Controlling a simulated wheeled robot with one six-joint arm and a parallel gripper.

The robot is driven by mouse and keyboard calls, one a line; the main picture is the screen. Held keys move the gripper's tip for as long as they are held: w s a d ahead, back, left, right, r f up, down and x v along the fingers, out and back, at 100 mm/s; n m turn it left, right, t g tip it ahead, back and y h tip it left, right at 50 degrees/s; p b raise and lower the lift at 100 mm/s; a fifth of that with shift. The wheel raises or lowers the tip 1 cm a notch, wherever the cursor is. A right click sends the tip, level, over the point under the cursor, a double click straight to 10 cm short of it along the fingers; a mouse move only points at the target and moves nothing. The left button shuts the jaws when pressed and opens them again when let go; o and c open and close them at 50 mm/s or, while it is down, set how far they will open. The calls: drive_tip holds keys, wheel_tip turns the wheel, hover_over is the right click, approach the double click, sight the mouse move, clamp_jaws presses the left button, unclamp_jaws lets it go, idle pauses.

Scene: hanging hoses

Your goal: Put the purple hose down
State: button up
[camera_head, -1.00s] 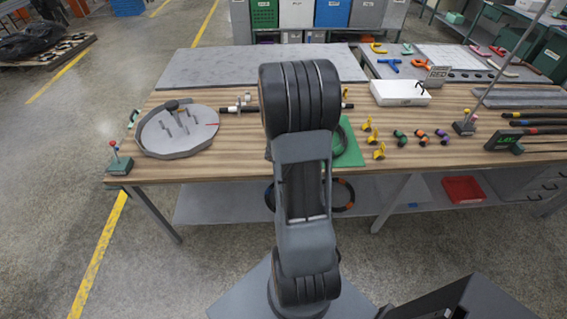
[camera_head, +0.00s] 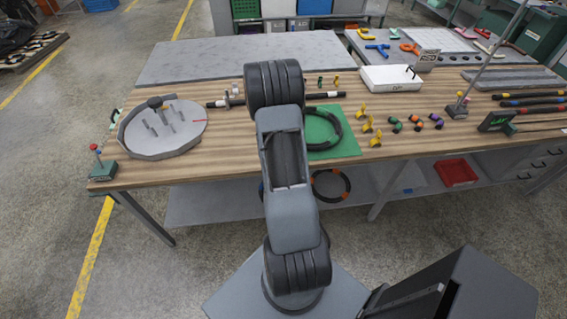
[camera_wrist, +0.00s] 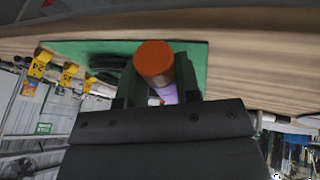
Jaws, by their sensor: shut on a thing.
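In the wrist view, the purple hose (camera_wrist: 168,96) shows as a short purple stretch behind a round orange end (camera_wrist: 153,58). My gripper (camera_wrist: 157,66) has its two dark fingers on either side of it and is shut on it. The orange end points toward the wrist camera. The rest of the hose is hidden. Behind it lies the green mat (camera_wrist: 102,49). In the head view my arm hides the gripper and the hose. There the green mat (camera_head: 345,148) carries a black hose ring (camera_head: 338,125), partly behind my arm.
Yellow clips (camera_head: 368,125) and several coloured small fittings (camera_head: 417,123) stand right of the mat. A round grey tray (camera_head: 165,150) with pegs is at the left. A white box (camera_head: 390,78) stands behind. Dark hoses (camera_head: 530,103) lie at the right.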

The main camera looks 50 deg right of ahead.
drive_tip(key=shift+f+b, duration=0.8)
drive_tip(key=shift+b, duration=0.25)
drive_tip(key=o, duration=0.9)
drive_tip(key=shift+r, duration=0.1)
